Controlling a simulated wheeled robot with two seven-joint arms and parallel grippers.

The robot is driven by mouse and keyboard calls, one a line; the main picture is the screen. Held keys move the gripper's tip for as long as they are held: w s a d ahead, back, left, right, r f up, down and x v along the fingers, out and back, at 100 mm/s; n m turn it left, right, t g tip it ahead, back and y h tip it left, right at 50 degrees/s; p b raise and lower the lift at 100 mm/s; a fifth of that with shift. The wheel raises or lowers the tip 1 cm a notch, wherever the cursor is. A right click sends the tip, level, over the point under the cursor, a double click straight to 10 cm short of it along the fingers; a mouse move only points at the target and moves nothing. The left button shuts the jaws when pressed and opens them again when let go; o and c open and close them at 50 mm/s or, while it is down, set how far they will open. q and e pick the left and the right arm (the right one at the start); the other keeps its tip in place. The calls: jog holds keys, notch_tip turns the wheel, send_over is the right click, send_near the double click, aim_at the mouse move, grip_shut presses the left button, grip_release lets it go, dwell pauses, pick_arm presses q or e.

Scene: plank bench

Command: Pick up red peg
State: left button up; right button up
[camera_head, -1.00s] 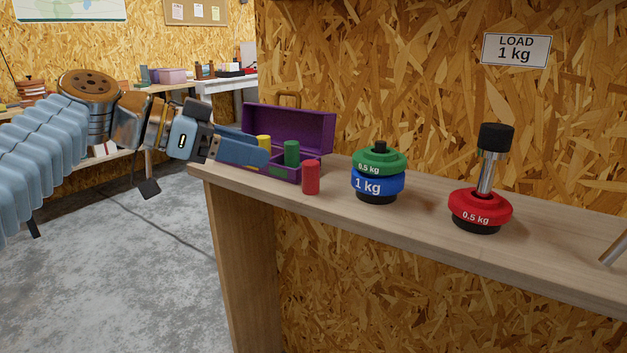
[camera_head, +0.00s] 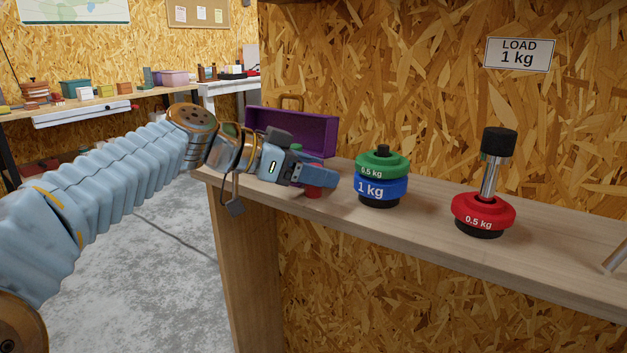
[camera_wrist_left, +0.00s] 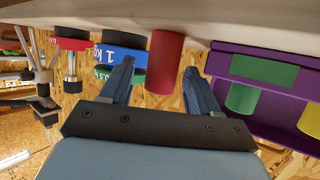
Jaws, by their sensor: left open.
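The red peg (camera_head: 313,193) stands upright on the plank bench, in front of the purple box. In the head view my left gripper (camera_head: 328,179) covers much of it, with red showing below and just above the fingers. In the left wrist view, which is upside down, the red peg (camera_wrist_left: 165,62) shows between the two open fingers of my left gripper (camera_wrist_left: 158,66), with space on both sides. The gripper is not closed on it. My right gripper is not in view.
The open purple box (camera_head: 292,130) holds a green peg (camera_wrist_left: 243,97) and a yellow peg (camera_wrist_left: 311,119). Right of the red peg stand a green weight (camera_head: 382,164) on a blue weight (camera_head: 381,188), then a red weight (camera_head: 483,212) with a post. The bench's front edge is close.

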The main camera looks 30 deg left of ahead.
pick_arm(q)
jog(key=c, duration=1)
